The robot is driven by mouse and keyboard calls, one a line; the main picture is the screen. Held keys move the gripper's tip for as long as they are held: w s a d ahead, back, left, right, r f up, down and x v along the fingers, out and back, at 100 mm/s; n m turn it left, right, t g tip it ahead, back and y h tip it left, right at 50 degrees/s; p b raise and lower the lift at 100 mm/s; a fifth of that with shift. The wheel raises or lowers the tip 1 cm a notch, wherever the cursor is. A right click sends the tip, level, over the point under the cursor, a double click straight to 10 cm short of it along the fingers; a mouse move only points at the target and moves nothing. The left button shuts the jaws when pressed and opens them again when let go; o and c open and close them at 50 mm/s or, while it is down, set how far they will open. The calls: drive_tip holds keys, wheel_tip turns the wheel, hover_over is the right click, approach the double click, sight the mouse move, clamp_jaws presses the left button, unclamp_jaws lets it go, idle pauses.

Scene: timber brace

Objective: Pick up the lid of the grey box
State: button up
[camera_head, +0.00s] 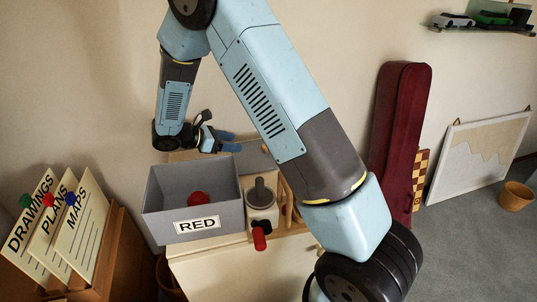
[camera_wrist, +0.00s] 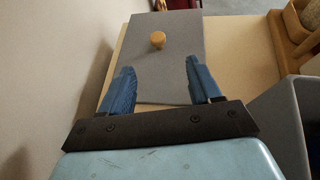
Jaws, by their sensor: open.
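The grey box (camera_head: 170,209) stands open on the table, with a "RED" label on its front and a red object (camera_head: 198,198) inside. A flat grey lid (camera_wrist: 165,75) with a round orange-tan knob (camera_wrist: 158,39) lies on the pale surface in the wrist view. In the head view the lid (camera_head: 252,163) shows only partly behind the box. My gripper (camera_wrist: 160,68) is open and empty; its blue fingers appear over the lid, with the knob beyond the fingertips. In the head view my gripper (camera_head: 232,141) is behind the box, near the wall.
A grinder-like item (camera_head: 262,200) with a red handle stands right of the box. A rack of cards (camera_head: 62,225) is at left. A dark red case (camera_head: 400,125) leans at the wall. The box wall (camera_wrist: 285,118) is close on the right in the wrist view.

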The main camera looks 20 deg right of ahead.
approach(263, 146)
drive_tip(key=x, duration=0.4)
drive_tip(key=shift+s+d, duration=0.2)
drive_tip(key=shift+s, duration=0.05)
drive_tip(key=shift+w+x, duration=0.2)
drive_tip(key=shift+x, duration=2.45)
drive_tip(key=shift+a+f, duration=0.1)
drive_tip(key=shift+f, duration=0.05)
drive_tip(key=shift+c, duration=0.3)
clamp_jaws()
